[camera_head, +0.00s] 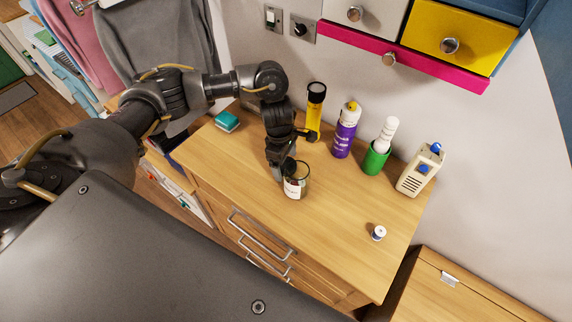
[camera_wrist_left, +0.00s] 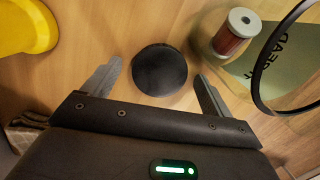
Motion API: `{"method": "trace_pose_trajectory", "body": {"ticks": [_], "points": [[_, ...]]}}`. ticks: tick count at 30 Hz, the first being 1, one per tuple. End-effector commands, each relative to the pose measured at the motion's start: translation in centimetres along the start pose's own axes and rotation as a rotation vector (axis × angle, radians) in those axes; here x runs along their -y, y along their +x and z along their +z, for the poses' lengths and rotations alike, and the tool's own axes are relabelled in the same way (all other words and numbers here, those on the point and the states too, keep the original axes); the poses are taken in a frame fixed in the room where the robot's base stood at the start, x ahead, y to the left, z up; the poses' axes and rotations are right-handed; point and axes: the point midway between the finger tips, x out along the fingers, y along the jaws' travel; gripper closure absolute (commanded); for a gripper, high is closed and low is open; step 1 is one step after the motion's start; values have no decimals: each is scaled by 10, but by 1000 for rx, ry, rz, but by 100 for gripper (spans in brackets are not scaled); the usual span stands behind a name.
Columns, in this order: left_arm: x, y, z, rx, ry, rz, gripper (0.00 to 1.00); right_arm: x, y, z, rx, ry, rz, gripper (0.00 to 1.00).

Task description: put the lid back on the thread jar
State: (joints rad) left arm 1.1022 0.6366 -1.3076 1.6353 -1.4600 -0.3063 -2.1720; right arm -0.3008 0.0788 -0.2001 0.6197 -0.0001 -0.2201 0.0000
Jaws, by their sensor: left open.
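The thread jar (camera_head: 302,190) is a clear glass jar with a pale label, standing open on the wooden dresser top. In the left wrist view its clear wall and dark rim (camera_wrist_left: 258,92) show at the right, with a reddish-brown spool (camera_wrist_left: 232,40) seen at the jar. The lid (camera_wrist_left: 160,70) is a round black disc lying just beside the jar. My left gripper (camera_wrist_left: 157,78) is open, pointing down, with one finger on either side of the lid; contact is not clear. In the head view, my left gripper (camera_head: 281,163) hides the lid. My right gripper is not in view.
Behind stand a yellow torch (camera_head: 314,112), a purple bottle (camera_head: 345,138), a green cup with a white roll (camera_head: 375,160) and a beige device (camera_head: 415,175). A teal box (camera_head: 227,121) lies left. A small white spool (camera_head: 378,233) stands front right. The dresser's front right is mostly clear.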

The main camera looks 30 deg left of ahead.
Motion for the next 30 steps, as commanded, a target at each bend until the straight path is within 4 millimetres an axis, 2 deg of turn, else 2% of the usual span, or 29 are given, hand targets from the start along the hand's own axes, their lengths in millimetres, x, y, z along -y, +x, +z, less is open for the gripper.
{"method": "trace_pose_trajectory", "body": {"ticks": [1,12,23,26,30], "points": [[0,0,0,0,0,0,15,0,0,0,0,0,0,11],[0,0,0,0,0,0,62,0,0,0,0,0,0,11],[-1,-4,0,1,0,2,62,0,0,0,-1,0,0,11],[-1,-11,2,1,2,4,62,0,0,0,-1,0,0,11],[-1,-30,3,-1,3,5,62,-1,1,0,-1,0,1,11]]}}
